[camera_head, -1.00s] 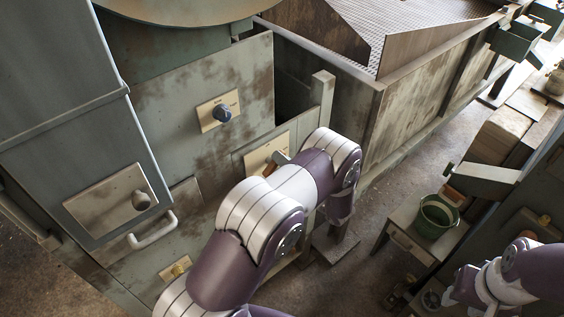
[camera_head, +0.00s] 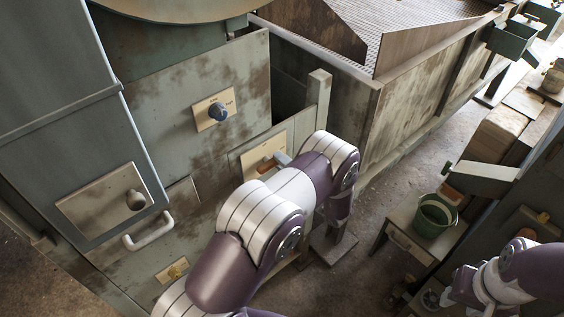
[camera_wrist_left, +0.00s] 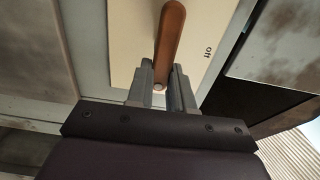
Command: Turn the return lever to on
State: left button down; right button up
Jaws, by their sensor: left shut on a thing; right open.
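The return lever (camera_wrist_left: 170,40) has a brown handle and stands out from a cream plate (camera_wrist_left: 128,38) in the left wrist view. In the head view the plate (camera_head: 257,155) shows on the machine front beyond my left arm. The lever shows there only as a small brown part (camera_head: 265,166), and my arm hides most of the left hand. My right gripper's fingers are not visible.
A grey knob (camera_head: 136,200) and a white handle (camera_head: 149,231) are further left. A green bucket (camera_head: 435,216) stands on a small table at the right. Open floor lies between machine and table.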

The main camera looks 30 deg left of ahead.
dwell(0.5)
pick_arm(q)
jog(key=c, duration=1)
grip_release()
jog(key=shift+w, duration=0.1)
jog(key=shift+d, duration=0.1)
jog(key=b+v, duration=0.4)
jog(key=v, duration=0.8)
jog(key=shift+d, duration=0.25)
